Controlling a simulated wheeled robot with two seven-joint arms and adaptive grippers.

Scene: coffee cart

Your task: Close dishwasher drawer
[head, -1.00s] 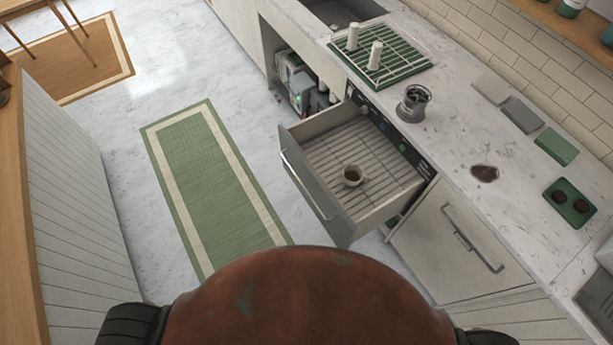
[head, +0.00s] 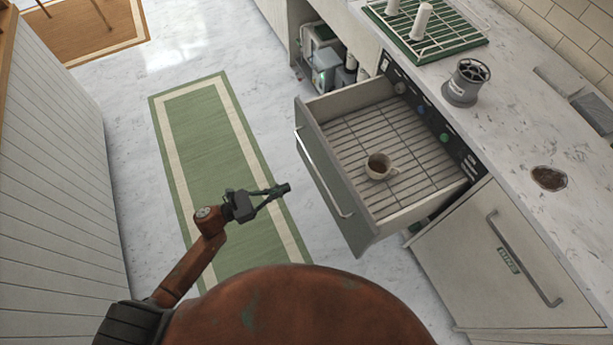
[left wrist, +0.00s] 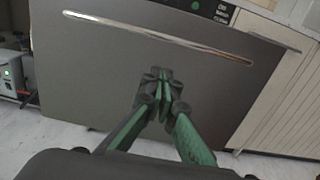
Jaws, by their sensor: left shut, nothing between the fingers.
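The dishwasher drawer (head: 345,205) stands pulled out from under the counter, with a grey front and a long bar handle (head: 322,172). A cup (head: 379,166) with dark contents sits on the wire rack inside it. My left gripper (head: 286,188) is shut and empty, to the left of the drawer front, with a gap of floor showing between them in the head view. In the left wrist view the shut fingertips (left wrist: 163,78) point at the drawer front (left wrist: 100,75), below its handle (left wrist: 160,40). Contact cannot be made out there. My right gripper is out of view.
A green-and-cream rug (head: 215,150) lies on the marble floor. A closed cabinet door (head: 490,270) is right of the drawer.

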